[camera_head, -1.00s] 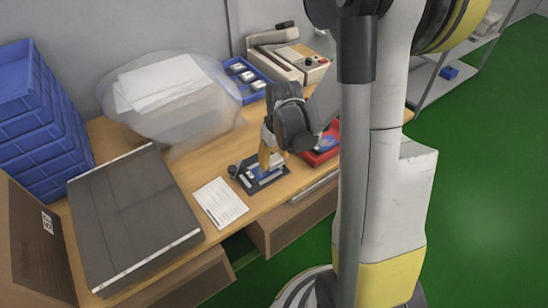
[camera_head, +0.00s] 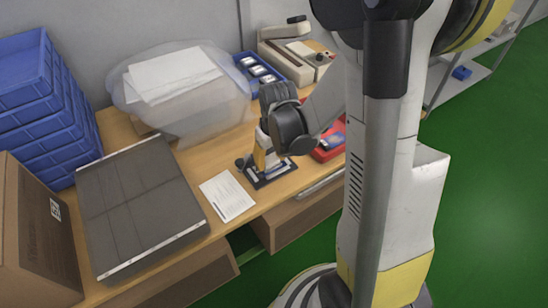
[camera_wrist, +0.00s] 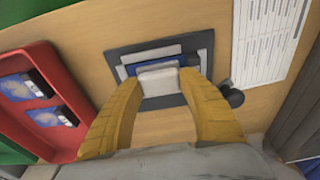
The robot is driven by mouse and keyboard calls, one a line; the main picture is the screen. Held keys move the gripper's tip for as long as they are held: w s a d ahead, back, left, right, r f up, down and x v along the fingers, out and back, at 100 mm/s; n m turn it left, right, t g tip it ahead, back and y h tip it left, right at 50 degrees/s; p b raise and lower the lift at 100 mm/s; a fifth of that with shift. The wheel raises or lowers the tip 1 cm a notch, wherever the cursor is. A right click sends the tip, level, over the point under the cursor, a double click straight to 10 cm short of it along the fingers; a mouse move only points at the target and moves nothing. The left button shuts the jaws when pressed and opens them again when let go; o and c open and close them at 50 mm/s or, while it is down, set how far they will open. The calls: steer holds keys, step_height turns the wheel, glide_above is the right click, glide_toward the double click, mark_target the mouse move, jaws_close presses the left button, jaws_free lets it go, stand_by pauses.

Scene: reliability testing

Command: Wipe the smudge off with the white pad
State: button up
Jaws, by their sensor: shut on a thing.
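My gripper (camera_wrist: 160,82) has yellow fingers shut on a small white pad (camera_wrist: 158,79) in the wrist view. The pad is over a blue flat piece (camera_wrist: 186,60) lying on a dark plate fixture (camera_wrist: 119,57) with light grey parts. I cannot tell whether the pad touches the blue piece. In the head view my gripper (camera_head: 262,155) points down at the left part of the fixture (camera_head: 284,177), near its black knob (camera_head: 240,162). The smudge cannot be made out; the pad and fingers cover part of the blue piece.
A red tray (camera_wrist: 45,135) with blue cards lies on one side of the fixture, a printed sheet (camera_head: 228,196) on the other. A grey flat case (camera_head: 137,205), clear bag (camera_head: 190,115), blue bin (camera_head: 250,72) and stacked blue crates (camera_head: 35,110) crowd the table.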

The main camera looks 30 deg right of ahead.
steer(key=shift+s+a+f, duration=0.1)
steer(key=shift+a, duration=0.85)
steer(key=shift+c, duration=1.4)
steer(key=shift+o, duration=0.2)
steer(key=shift+a, duration=0.3)
steer(key=shift+o, duration=0.8)
steer(key=shift+s, duration=0.1)
steer(key=shift+o, duration=0.4)
steer(key=shift+d, duration=1.05)
steer(key=c, duration=0.3)
steer(key=shift+w+d+r+b, duration=0.15)
steer(key=shift+d, duration=1)
steer(key=shift+w+d+r+b, duration=0.1)
steer(key=shift+w+d+b, duration=0.05)
steer(key=shift+d, duration=1)
steer(key=shift+c, duration=0.2)
steer(key=shift+r+p, duration=2.35)
steer(key=shift+r, duration=0.7)
